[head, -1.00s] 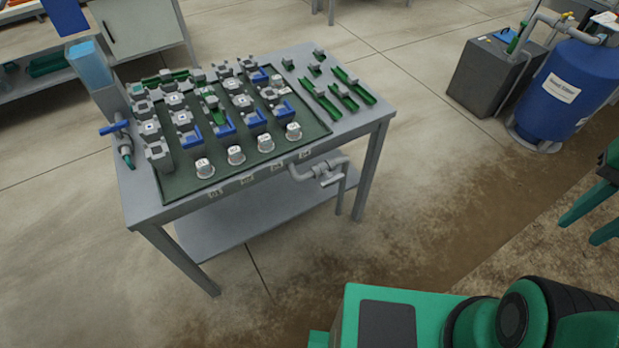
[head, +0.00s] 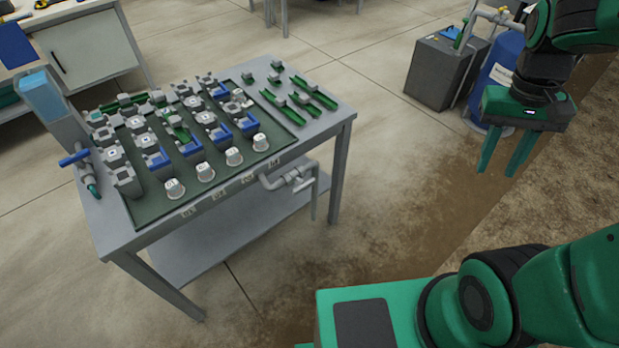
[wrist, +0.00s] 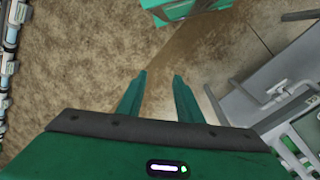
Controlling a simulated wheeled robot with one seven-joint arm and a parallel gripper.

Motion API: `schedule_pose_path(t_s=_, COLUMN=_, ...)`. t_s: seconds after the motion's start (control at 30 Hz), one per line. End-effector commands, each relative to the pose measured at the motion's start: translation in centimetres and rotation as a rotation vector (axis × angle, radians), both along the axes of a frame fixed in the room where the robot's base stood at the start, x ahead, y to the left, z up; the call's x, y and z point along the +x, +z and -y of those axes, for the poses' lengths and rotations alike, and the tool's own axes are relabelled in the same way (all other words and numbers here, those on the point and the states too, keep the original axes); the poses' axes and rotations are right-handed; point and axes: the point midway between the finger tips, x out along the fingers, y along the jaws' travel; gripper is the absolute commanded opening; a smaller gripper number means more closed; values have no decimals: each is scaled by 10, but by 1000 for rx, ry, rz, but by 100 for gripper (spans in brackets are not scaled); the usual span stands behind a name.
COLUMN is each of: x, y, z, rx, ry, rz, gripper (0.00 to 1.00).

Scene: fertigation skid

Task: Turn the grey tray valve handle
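The grey tray valve (head: 290,178) sits on a grey drain pipe below the front edge of the workbench, near its right front leg. Its grey handle is small in the head view, and its exact angle is hard to tell. My gripper (head: 497,172) is raised well to the right of the bench, apart from the valve. Its two green fingers point down, spread and empty. The fingers also show in the wrist view (wrist: 159,80) with only brown floor between them. Grey metalwork stands at the right of the wrist view; I cannot tell whether the valve is there.
The workbench (head: 338,110) carries a dark green tray (head: 160,208) full of grey and blue fittings. A blue-handled valve (head: 74,157) is at its left end. A grey box (head: 435,75) and blue tank (head: 500,75) stand behind. Floor between bench and gripper is clear.

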Motion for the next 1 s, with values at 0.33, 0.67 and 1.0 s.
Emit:
schedule_pose_path(t_s=0.33, x=113, y=-46, z=-77, rx=-216, ry=271, rz=-65, gripper=33)
schedule_pose_path(t_s=0.67, x=176, y=-113, z=-200, rx=-438, ry=552, rz=-40, gripper=33)
schedule_pose_path(t_s=1.0, x=174, y=-203, z=-350, rx=-659, ry=871, rz=64, gripper=33)
